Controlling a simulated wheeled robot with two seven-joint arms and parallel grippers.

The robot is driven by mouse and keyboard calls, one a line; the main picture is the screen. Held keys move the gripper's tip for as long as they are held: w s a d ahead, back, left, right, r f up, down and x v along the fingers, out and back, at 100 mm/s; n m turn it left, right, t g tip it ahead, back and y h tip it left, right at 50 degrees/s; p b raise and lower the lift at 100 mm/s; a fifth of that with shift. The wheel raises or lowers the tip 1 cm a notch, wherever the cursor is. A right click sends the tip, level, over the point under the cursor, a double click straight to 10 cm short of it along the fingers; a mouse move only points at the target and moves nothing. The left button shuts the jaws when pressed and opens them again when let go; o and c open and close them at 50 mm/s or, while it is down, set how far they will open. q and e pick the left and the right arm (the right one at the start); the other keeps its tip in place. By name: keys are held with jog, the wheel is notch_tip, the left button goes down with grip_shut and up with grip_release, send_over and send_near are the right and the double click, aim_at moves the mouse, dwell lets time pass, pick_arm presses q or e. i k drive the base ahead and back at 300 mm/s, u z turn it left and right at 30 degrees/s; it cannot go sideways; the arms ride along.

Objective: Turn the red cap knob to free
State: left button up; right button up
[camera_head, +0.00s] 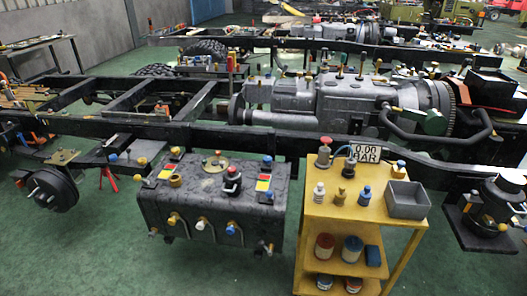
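A dark box-shaped tank (212,208) hangs by the chassis frame, left of the picture's middle. On its top stands a black knob (231,186) with some red on it. Behind it a tan round plate (209,165) carries a small reddish top piece. A grey fitting with a red cap (325,144) stands on the yellow cart. I cannot tell which of these is the red cap knob, or how it is turned. Neither of my grippers is in view.
Chassis rails (290,141) and an engine (345,100) lie behind. Green floor (110,255) is clear at front left.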

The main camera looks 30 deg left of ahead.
aim_at(232, 170)
jog(key=u, duration=0.5)
jog(key=i, duration=1.25)
jog(key=u, duration=1.05)
